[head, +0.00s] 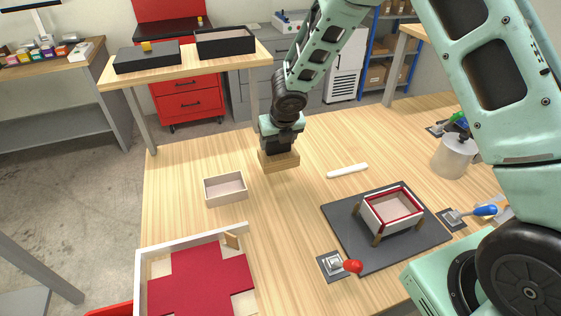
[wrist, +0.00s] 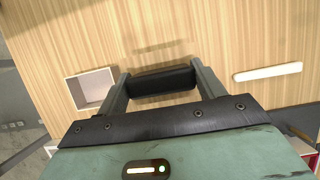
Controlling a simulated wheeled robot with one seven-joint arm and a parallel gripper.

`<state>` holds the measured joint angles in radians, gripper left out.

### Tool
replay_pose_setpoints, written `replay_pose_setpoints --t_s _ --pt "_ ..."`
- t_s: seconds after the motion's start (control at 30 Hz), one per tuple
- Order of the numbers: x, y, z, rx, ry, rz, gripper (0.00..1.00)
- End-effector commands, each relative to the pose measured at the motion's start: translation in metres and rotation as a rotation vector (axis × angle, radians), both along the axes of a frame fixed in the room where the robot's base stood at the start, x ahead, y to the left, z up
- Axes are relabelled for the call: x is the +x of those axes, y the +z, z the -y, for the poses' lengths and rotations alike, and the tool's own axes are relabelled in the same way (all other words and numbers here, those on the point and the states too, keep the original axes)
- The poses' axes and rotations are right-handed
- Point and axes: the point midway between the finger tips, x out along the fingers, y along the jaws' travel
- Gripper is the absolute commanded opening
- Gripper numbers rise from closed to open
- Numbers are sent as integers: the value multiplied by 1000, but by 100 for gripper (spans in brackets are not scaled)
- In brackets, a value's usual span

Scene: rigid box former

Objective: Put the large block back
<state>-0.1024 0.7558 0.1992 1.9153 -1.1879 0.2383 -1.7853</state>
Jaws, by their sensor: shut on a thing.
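The large block (head: 279,162) is a pale wooden block under my gripper (head: 280,148), near the middle of the table toward the back. My gripper is shut on it; in the wrist view a dark bar (wrist: 160,82) lies between the two fingers. The block's wood blends with the table grain there, so its outline and its gap to the table are hard to tell. A red-lined box (head: 393,208) sits between wooden corner posts on a dark plate (head: 338,220) at the right.
A small open tray (head: 225,189) stands left of the block and shows in the wrist view (wrist: 92,88). A white stick (head: 347,170) lies to the right. A red cross-shaped sheet (head: 195,280) fills a white-edged frame in front. A red-handled clamp (head: 335,265) and grey pot (head: 453,157) stand nearby.

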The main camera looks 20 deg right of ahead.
Motion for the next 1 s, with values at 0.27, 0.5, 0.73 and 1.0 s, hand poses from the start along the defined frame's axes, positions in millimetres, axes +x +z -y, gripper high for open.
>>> replay_pose_setpoints --t_s 0.27,0.5,0.73,1.0 --pt "0 -32 0 -1 3 0 41" --pt "1 -59 0 -1 2 2 41" --pt "1 -57 1 1 0 2 41" --pt "0 -61 1 0 0 1 90"
